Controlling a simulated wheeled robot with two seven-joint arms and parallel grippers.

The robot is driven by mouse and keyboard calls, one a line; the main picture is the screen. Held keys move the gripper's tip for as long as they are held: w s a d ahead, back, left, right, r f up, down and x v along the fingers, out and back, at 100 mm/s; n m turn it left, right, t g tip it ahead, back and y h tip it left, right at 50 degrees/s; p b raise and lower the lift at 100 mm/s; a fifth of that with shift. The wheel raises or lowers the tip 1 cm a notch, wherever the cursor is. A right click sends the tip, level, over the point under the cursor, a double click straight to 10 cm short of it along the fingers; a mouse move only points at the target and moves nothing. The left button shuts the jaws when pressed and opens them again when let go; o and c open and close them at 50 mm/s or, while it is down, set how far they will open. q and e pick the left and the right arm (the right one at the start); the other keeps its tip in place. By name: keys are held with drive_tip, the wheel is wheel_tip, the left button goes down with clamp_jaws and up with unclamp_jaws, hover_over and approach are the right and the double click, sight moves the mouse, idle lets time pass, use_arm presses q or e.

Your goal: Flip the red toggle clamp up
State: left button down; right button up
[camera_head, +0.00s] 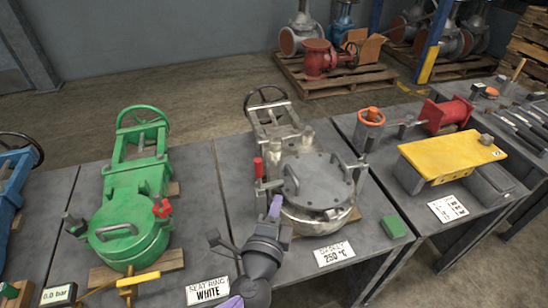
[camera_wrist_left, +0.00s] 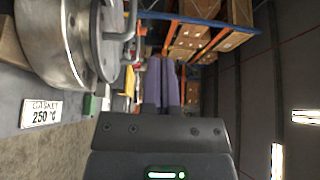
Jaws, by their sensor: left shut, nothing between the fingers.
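A red upright handle (camera_head: 258,168) stands at the left side of the bare steel valve (camera_head: 310,184). It looks like the red toggle clamp, but its linkage is too small to make out. A second small red part (camera_head: 161,207) sits on the right side of the green valve's cover. My left gripper (camera_head: 275,206) is in front of the steel valve, to the right of and nearer than the red handle. In the left wrist view its purple fingers (camera_wrist_left: 163,84) are together and empty, with the steel valve (camera_wrist_left: 55,45) at the left.
The green valve (camera_head: 128,232) lies on the bench to the left. A green block (camera_head: 394,226) and a "GASKET 250 °C" card (camera_head: 334,254) lie at the front. A yellow plate (camera_head: 452,153) and a red cylinder (camera_head: 448,114) are on the right bench.

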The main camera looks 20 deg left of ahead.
use_arm(q)
drive_tip(key=w+a, duration=0.4)
drive_tip(key=w, duration=0.4)
drive_tip(key=shift+a, duration=0.2)
use_arm(e)
drive_tip(key=shift+s+f, duration=0.2)
drive_tip(key=shift+s, duration=0.6)
drive_tip(key=shift+s, duration=0.15)
